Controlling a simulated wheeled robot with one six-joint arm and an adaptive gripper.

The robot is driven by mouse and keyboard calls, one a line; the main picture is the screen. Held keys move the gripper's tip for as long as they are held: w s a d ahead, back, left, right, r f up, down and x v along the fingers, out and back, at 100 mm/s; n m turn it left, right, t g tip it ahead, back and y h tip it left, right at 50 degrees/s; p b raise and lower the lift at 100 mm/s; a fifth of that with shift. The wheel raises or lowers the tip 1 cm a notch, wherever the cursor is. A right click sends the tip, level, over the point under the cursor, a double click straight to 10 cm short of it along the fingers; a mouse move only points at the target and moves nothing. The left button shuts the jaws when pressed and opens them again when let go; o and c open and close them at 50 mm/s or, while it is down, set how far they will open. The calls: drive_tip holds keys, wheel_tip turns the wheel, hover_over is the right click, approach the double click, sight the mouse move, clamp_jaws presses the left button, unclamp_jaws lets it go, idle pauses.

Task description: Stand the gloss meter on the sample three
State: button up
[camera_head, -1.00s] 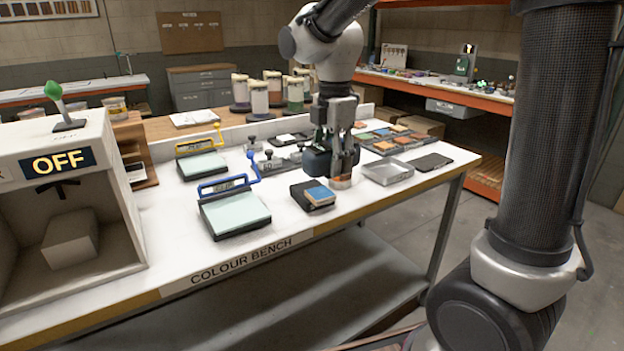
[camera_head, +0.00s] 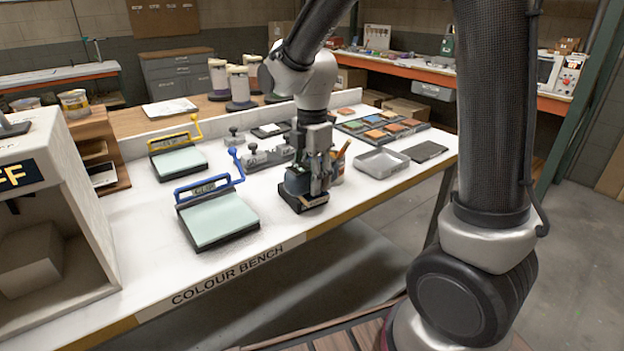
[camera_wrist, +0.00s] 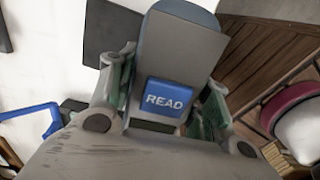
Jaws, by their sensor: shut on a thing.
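My gripper (camera_head: 310,180) is shut on the gloss meter (camera_head: 296,183), a dark grey device. In the wrist view the gloss meter (camera_wrist: 184,52) shows a grey body and a blue READ button between the two fingers.
A blue-handled panel (camera_head: 218,219) lies left of my gripper, a yellow-handled one (camera_head: 180,162) behind it. An empty grey tray (camera_head: 380,163) and a dark slab (camera_head: 424,151) lie to the right. A cup with tools (camera_head: 338,165) stands close behind my gripper.

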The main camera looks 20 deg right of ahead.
drive_tip(key=shift+f, duration=0.35)
drive_tip(key=shift+f, duration=0.1)
drive_tip(key=o, duration=1.3)
wheel_tip(320, 180, up, 12)
drive_tip(key=shift+r, duration=0.15)
drive_tip(key=s+d+m+t, duration=0.1)
drive_tip(key=s+d+m, duration=0.4)
drive_tip(key=s+m, duration=0.1)
drive_tip(key=s+d+r+m+t, duration=0.1)
drive_tip(key=s+d+m+t, duration=0.1)
drive_tip(key=s+d+m, duration=0.3)
drive_tip(key=s+d+m+t, duration=0.1)
drive_tip(key=s+d+m, duration=0.4)
drive_tip(key=s+m, duration=0.3)
drive_tip(key=shift+r+m, duration=0.2)
drive_tip(key=shift+m, duration=1.1)
